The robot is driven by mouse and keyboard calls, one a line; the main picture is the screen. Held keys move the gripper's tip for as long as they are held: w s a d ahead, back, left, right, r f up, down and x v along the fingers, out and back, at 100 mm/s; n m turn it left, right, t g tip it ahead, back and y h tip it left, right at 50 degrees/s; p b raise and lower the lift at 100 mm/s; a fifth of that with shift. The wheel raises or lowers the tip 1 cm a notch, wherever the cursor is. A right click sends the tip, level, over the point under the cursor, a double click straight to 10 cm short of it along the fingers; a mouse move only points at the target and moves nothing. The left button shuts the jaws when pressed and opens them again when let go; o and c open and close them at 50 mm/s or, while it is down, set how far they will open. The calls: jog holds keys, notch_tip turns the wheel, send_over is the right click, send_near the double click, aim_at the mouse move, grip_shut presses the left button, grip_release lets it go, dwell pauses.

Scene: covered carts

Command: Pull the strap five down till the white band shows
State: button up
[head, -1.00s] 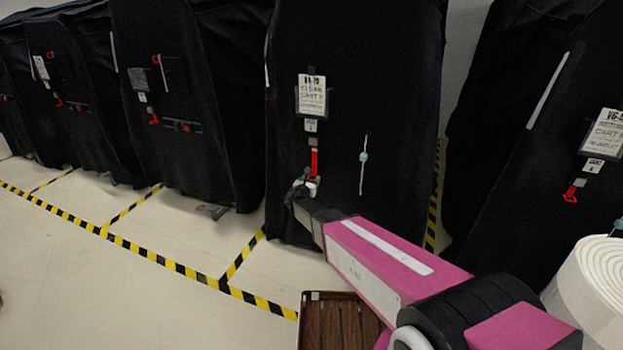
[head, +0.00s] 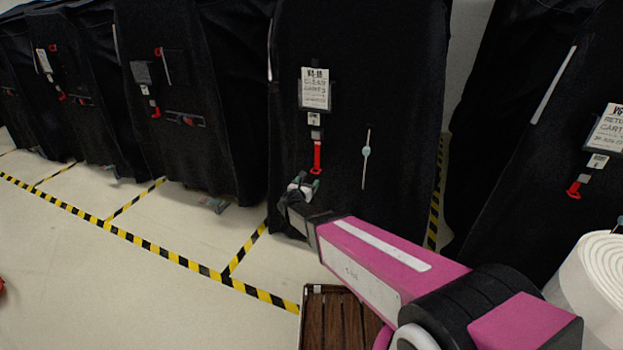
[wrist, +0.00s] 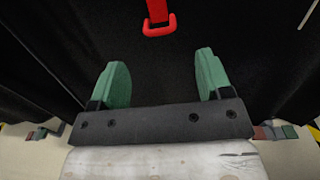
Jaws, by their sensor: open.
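A red strap (head: 317,156) hangs from a grey buckle on the middle black-covered cart (head: 380,120), below a white card (head: 315,88) and a small number tag (head: 314,119). The tag's number is too small to read. The strap ends in a red loop, which shows at the top of the wrist view (wrist: 159,27). My gripper (head: 301,187) is just below the loop in the head view. In the wrist view its two green fingers (wrist: 161,76) stand wide apart with nothing between them, and the loop is beyond them. I can make out no white band on this strap.
Other covered carts with red straps stand at the left (head: 170,100) and right (head: 500,130). A teal-tagged cord (head: 366,152) hangs right of the strap. A brown slatted crate (head: 336,325) and a white roll (head: 592,290) are near my arm.

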jog(key=shift+v, duration=1.6)
jog(key=shift+d, duration=0.1)
jog(key=s+d+m+g+h, duration=0.1)
jog(key=s+d+m+g, duration=0.45)
jog(key=d+m, duration=0.45)
jog(key=s+d+m+g+h, duration=0.2)
jog(key=s+d+m+g, duration=0.35)
jog(key=d, duration=0.75)
jog(key=s+d+m+g+y, duration=0.2)
jog(key=s+m+g+y, duration=0.1)
jog(key=s+m, duration=0.3)
jog(key=s+d+m+g+y, duration=0.2)
jog(key=s+m+y, duration=0.4)
jog(key=m, duration=0.4)
jog(key=shift+s+r+g, duration=0.3)
jog(key=shift+r+g, duration=0.15)
jog(key=shift+g, duration=0.05)
jog(key=shift+m, duration=0.25)
